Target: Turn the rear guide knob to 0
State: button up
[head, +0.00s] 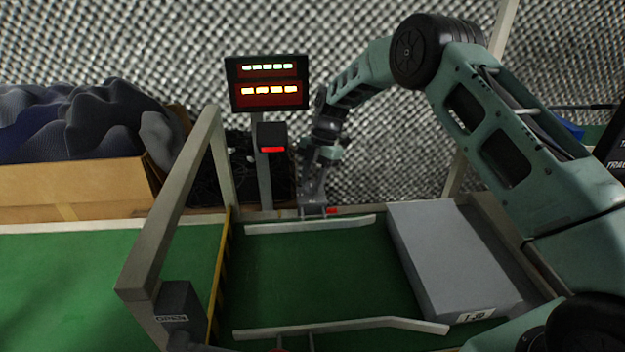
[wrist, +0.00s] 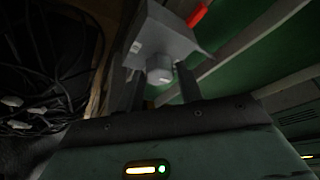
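The rear guide knob (wrist: 159,73) is a small pale grey knob on a grey bracket (wrist: 165,42) in the wrist view. A red pointer (wrist: 197,15) sticks out beside the bracket; no scale is readable. My gripper (wrist: 163,88) has its two dark fingers apart, one on each side below the knob, with visible gaps. In the head view my gripper (head: 313,190) reaches down at the far belt edge, just above the bracket, where the red pointer (head: 332,211) shows. The knob itself is hidden there. The rear guide rail (head: 310,225) lies just in front.
A grey box (head: 450,255) stands on the green belt (head: 310,275) at right. A near guide rail (head: 340,327) crosses the front. A grey frame (head: 170,215) stands at left. A post with a lit display (head: 267,82) rises behind. Dark cables (wrist: 45,60) lie beside the bracket.

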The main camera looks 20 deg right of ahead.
jog(key=c, duration=0.5)
